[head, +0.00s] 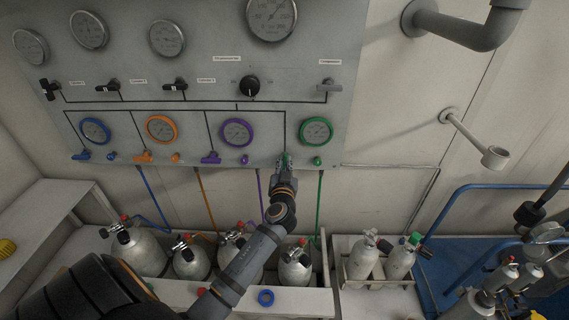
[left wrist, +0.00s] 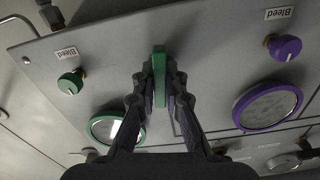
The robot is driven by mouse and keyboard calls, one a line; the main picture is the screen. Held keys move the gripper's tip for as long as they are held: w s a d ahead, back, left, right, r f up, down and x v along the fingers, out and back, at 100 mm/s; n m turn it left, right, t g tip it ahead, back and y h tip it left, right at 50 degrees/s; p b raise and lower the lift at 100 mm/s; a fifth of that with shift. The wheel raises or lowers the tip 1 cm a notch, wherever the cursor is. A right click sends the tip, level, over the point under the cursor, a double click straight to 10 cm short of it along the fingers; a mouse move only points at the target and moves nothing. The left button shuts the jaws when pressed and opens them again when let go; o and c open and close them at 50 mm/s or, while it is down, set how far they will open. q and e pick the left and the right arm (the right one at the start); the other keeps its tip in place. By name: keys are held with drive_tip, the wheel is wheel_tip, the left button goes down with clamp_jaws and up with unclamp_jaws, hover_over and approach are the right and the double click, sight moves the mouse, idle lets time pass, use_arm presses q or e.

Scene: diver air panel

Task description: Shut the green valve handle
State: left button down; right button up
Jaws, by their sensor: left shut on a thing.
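The green valve handle (left wrist: 159,76) is a narrow flat bar between the fingertips in the left wrist view. My left gripper (left wrist: 159,88) is shut on it, with one finger on each side. In the head view the left gripper (head: 284,163) reaches up to the lower edge of the grey panel (head: 215,60), below the green-rimmed gauge (head: 316,130). There the gripper hides most of the handle. In the wrist view the handle's long side runs roughly along the fingers. My right gripper is not in view.
A green bleed knob (head: 317,161) sits right of the gripper and a purple bleed knob (head: 244,159) left of it. Purple (head: 211,158), orange (head: 143,156) and blue (head: 82,155) handles line the panel's lower edge. Several cylinders stand below in a white rack (head: 305,302).

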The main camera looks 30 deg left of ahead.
use_arm(q)
drive_tip(key=shift+m, duration=0.3)
drive_tip(key=m+b, duration=0.1)
drive_tip(key=m, duration=0.6)
drive_tip(key=shift+m, duration=0.3)
drive_tip(key=m, duration=0.3)
drive_tip(key=shift+m+p, duration=0.3)
drive_tip(key=shift+p, duration=0.05)
drive_tip(key=shift+f+m+p, duration=0.15)
drive_tip(key=shift+m+p, duration=0.35)
drive_tip(key=shift+m, duration=1.6)
drive_tip(key=c, duration=1.4)
unclamp_jaws()
drive_tip(key=shift+d, duration=0.1)
